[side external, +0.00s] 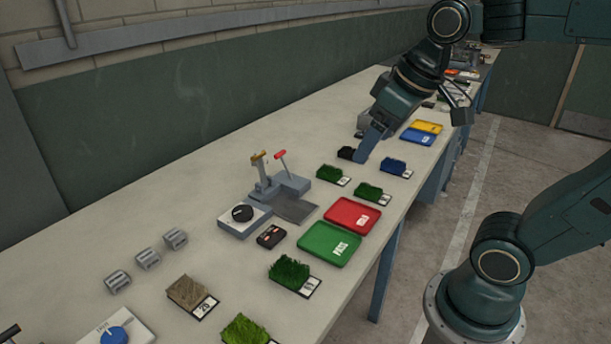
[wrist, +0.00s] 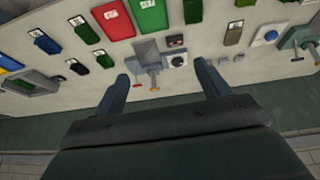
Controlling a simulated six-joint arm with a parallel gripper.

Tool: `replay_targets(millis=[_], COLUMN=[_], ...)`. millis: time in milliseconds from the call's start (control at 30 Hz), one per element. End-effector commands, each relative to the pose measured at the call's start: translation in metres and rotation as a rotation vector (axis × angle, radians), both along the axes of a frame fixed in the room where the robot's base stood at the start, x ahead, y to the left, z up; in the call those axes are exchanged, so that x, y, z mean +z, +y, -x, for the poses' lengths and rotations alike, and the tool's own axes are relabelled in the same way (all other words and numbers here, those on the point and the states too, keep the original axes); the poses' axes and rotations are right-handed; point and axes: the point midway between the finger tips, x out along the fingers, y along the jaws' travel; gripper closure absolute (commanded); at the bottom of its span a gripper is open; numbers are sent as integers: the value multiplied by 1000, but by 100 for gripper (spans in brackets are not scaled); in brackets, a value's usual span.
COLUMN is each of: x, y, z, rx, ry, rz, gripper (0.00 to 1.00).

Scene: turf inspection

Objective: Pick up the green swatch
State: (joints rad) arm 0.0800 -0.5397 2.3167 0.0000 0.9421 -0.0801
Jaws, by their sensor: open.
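Several green turf swatches with white labels lie on the bench. In the side view, two dark green ones (side external: 332,173) (side external: 371,191) lie beyond the red tray, a brighter one (side external: 289,271) in front of the green tray, and a yellowish-green one (side external: 245,330) at the bottom edge. The wrist view shows the two dark green ones (wrist: 103,59) (wrist: 84,30) at left and another (wrist: 191,11) at the top. My gripper (side external: 362,156) hangs above the bench near the far swatches. In the wrist view its fingers (wrist: 160,72) are apart, with nothing between them.
A blue swatch (side external: 396,166), brown swatch (side external: 190,292), red tray (side external: 352,215) and green PASS tray (side external: 329,244) lie on the bench. A grey stand (side external: 290,183) with a red handle rises beside them. Yellow and blue trays (side external: 417,137) lie farther back. A wall runs along the rear.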

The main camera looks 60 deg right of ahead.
Motion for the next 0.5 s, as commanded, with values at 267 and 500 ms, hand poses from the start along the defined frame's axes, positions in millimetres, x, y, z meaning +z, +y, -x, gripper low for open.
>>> replay_targets(millis=[267,500], x=[12,11], y=[-30,-62], z=[-58,-107], rx=[-10,-13], ry=[79,143], rz=[20,30], gripper=[25,25])
